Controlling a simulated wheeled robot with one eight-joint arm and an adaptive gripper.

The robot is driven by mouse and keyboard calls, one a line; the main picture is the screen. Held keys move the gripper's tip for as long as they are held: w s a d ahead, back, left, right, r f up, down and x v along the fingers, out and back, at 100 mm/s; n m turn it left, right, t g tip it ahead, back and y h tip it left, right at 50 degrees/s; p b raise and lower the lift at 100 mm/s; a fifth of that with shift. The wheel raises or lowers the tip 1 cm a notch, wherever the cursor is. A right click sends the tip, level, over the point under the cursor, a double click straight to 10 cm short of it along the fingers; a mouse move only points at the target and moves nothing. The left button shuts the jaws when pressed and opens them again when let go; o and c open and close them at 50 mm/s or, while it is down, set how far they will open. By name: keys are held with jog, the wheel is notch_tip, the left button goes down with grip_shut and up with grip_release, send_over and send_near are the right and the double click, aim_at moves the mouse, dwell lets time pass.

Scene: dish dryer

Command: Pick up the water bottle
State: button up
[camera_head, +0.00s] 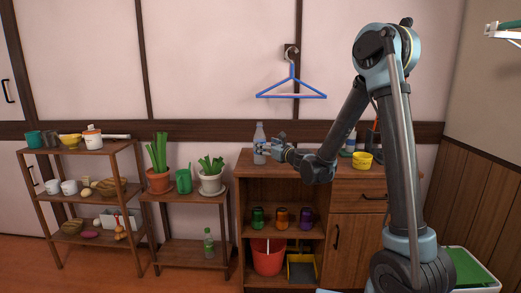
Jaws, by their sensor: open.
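A clear water bottle (259,138) with a pale cap stands upright near the left end of the wooden cabinet top (330,172). My gripper (268,148) is open at the bottle's right side, at about its lower half. Whether the fingers touch the bottle or lie around it cannot be told at this size. A second bottle, greenish and clear (209,245), stands on the lower shelf of the small rack to the left.
A blue hanger (291,88) hangs on the wall above the cabinet. A yellow cup (362,160) and several bottles stand on the cabinet top to the right. Potted plants (211,180) stand on the small rack. A red bucket (268,256) is in the cabinet's lower left.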

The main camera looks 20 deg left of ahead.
jog(key=x, duration=0.5)
jog(key=shift+s+f, duration=0.15)
jog(key=shift+f, duration=0.25)
jog(key=shift+c, duration=0.6)
jog(key=c, duration=1.2)
